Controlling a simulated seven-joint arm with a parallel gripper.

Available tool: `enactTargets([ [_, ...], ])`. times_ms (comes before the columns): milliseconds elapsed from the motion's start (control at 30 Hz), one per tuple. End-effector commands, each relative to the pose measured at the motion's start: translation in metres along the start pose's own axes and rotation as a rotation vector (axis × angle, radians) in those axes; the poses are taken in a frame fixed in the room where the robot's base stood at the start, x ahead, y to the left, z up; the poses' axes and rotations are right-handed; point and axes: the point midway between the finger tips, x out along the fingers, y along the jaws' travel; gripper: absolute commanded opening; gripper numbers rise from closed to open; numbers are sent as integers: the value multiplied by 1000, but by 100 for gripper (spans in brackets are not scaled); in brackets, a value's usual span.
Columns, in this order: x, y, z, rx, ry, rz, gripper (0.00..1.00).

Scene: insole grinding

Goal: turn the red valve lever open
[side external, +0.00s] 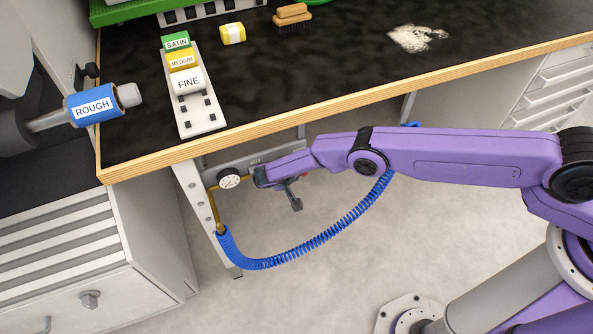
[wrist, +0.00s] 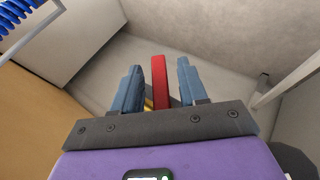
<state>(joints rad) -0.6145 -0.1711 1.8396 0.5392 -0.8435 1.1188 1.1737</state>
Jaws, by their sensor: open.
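The red valve lever (wrist: 160,84) shows in the wrist view as a long red bar between the two blue-grey fingers of my gripper (wrist: 160,84). A gap shows on each side of it, so the fingers are open around the lever and not pressed on it. A bit of yellow pipe (wrist: 149,104) shows beside its lower end. In the side external view my gripper (side external: 259,178) is under the bench's front edge, just right of the round pressure gauge (side external: 229,179). The lever is hidden there behind my gripper, and its turn angle is hard to tell.
A brass pipe (side external: 213,204) runs down from the gauge to a coiled blue hose (side external: 330,232), which hangs below my arm. The wooden bench edge (side external: 340,98) is close above. A bench leg (side external: 205,215) stands left. The floor below is clear.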

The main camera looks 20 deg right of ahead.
Motion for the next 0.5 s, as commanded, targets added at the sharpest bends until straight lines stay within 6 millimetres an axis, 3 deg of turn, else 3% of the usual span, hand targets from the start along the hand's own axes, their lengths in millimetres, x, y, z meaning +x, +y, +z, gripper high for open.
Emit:
enactTargets([
  [267,-23,0,-1,0,1,-2,43],
  [500,-71,0,-1,0,2,-2,43],
])
